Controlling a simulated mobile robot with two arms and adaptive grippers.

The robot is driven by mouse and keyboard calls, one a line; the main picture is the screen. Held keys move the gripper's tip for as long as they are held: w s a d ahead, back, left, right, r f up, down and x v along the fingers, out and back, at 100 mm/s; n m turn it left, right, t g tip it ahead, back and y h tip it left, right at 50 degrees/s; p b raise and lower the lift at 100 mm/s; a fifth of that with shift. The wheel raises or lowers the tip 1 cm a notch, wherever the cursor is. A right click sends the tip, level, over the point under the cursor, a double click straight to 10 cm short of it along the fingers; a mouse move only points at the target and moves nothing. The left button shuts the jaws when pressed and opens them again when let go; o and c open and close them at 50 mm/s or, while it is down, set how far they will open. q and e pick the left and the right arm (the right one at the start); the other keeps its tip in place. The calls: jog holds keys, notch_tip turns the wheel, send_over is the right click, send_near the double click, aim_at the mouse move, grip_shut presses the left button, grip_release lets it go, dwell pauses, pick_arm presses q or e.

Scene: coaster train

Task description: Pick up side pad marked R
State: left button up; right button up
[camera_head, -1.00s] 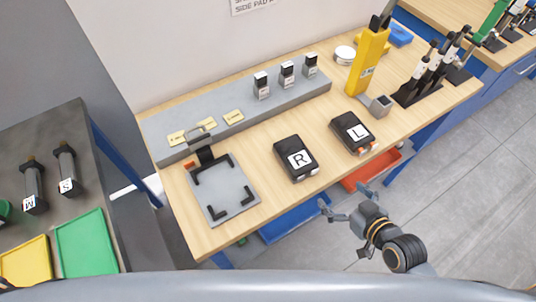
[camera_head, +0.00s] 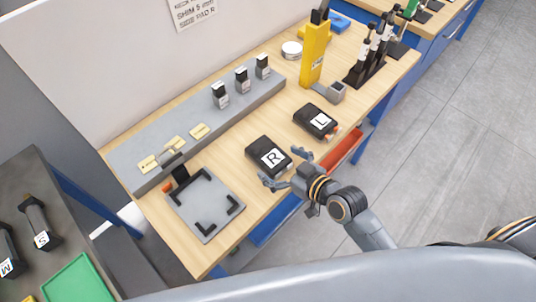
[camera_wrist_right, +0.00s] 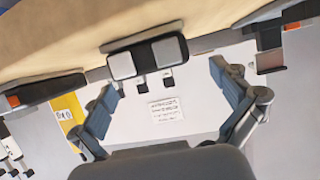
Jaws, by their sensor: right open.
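The side pad marked R (camera_head: 268,155) is a black block with a white R label, lying on the wooden table. In the right wrist view its near end, with two pale square pads (camera_wrist_right: 147,57), faces me ahead of the fingers. My right gripper (camera_head: 285,168) is open at the table's front edge, its fingers spread toward that end. In the wrist view the open fingers (camera_wrist_right: 165,82) have nothing between them at their tips. I cannot tell whether either finger touches the pad. My left gripper is not in view.
The pad marked L (camera_head: 315,121) lies to the right of R. A grey fixture plate (camera_head: 205,205) with black corner brackets lies to the left. A grey rail (camera_head: 195,125) with small blocks runs behind. A red bin (camera_head: 343,150) sits below the table edge.

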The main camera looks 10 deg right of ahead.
aim_at(270, 155)
jog(key=shift+w+a, duration=0.15)
jog(key=shift+w, duration=0.25)
jog(key=p+x, duration=0.1)
jog(key=x, duration=0.3)
jog(key=shift+w+f, duration=0.15)
jog(key=shift+c, duration=1.3)
jog(key=c, duration=1.2)
jog(key=shift+c, duration=0.2)
